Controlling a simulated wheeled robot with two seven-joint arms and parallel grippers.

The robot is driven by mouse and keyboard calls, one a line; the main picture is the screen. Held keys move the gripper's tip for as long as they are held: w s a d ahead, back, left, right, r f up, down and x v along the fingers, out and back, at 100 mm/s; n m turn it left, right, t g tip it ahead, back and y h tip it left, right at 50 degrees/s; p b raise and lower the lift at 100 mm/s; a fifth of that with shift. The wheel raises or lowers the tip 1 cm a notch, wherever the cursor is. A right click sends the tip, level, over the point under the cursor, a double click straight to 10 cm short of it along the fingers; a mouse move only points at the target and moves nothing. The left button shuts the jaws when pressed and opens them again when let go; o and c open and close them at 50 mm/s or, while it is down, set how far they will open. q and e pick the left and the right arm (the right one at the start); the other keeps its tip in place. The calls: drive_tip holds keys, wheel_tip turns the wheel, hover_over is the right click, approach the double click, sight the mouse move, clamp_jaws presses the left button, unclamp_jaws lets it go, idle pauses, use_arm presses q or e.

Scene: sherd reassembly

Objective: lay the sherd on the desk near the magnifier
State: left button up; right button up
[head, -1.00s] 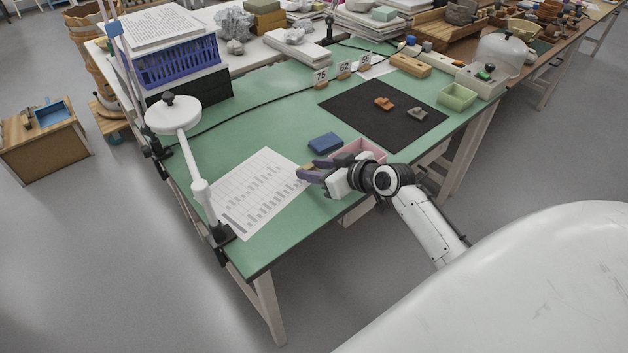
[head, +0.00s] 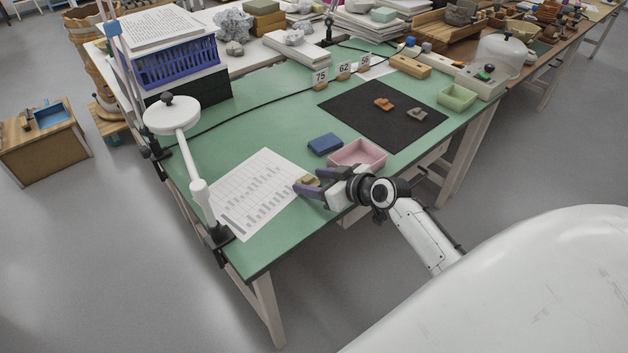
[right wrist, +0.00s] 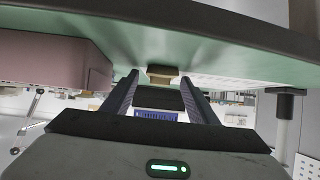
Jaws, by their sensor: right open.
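A small tan sherd (head: 308,181) lies on the green desk, beside the right edge of the printed sheet. My right gripper (head: 312,183) is low over the desk, with its purple fingers apart around the near side of the sherd. In the right wrist view the sherd (right wrist: 162,72) shows against the desk surface, between and just beyond the open fingertips (right wrist: 160,88). The white magnifier (head: 172,114) stands on its arm, clamped at the desk's left edge, to the left of the sheet. My left gripper is not in view.
The printed sheet (head: 258,192) lies between magnifier and sherd. A pink tray (head: 358,156) and a blue block (head: 325,144) are close behind my right gripper. Two sherds lie on the black mat (head: 365,128). A green tray (head: 457,97) is at the right. Bare desk shows behind the sheet.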

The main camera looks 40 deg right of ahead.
drive_tip(key=shift+r, duration=0.15)
drive_tip(key=shift+s+r, duration=0.15)
drive_tip(key=v, duration=1.1)
drive_tip(key=shift+s+p, duration=0.3)
drive_tip(key=shift+p, duration=0.15)
